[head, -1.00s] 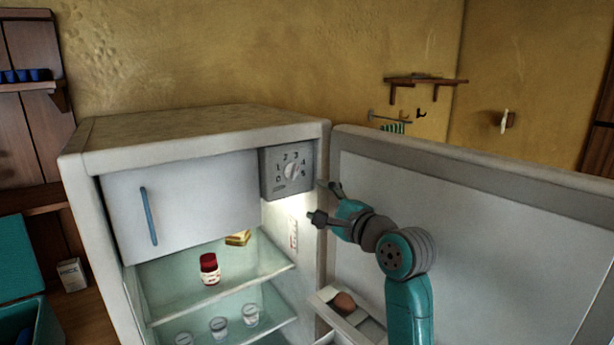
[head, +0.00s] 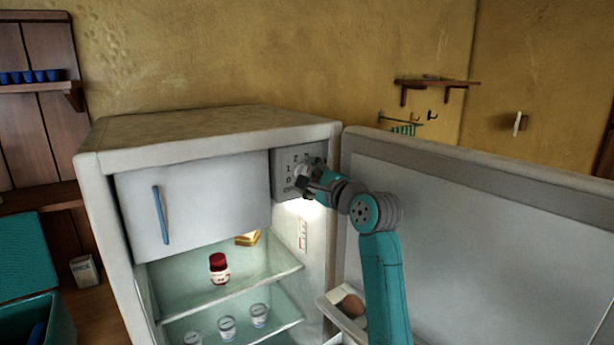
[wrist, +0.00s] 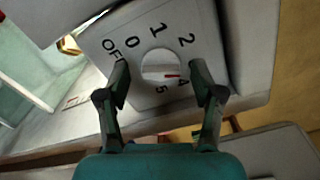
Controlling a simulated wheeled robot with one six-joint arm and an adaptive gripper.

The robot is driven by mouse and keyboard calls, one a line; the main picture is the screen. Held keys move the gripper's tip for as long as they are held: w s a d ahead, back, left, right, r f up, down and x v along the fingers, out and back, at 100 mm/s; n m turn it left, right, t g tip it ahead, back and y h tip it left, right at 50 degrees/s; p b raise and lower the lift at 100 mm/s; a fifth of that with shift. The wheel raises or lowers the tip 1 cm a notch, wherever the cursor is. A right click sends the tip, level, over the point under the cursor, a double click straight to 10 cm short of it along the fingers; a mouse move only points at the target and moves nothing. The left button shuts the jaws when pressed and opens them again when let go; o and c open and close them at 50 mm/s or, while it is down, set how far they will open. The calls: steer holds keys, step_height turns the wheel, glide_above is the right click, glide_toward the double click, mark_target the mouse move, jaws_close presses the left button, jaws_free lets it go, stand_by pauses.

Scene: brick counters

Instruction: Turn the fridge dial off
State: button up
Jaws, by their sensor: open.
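The dial panel (head: 285,160) is the grey box at the upper right inside the open fridge. In the head view my gripper (head: 306,182) is in front of it and hides most of the dial. In the wrist view the round pale dial (wrist: 158,62) sits on the numbered panel (wrist: 97,58). Its red mark points right, near the 4. OFF is printed at the left, beside the 0. My gripper (wrist: 158,72) is open, with one finger on each side of the dial. I cannot tell whether the fingers touch it.
The fridge door (head: 480,215) stands open at the right, close to my arm. A blue-handled freezer door (head: 200,205) is left of the panel.

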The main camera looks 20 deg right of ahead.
steer(key=shift+w+a, duration=0.1)
steer(key=shift+w, duration=0.2)
steer(key=c, duration=1.1)
steer(key=shift+c, duration=0.2)
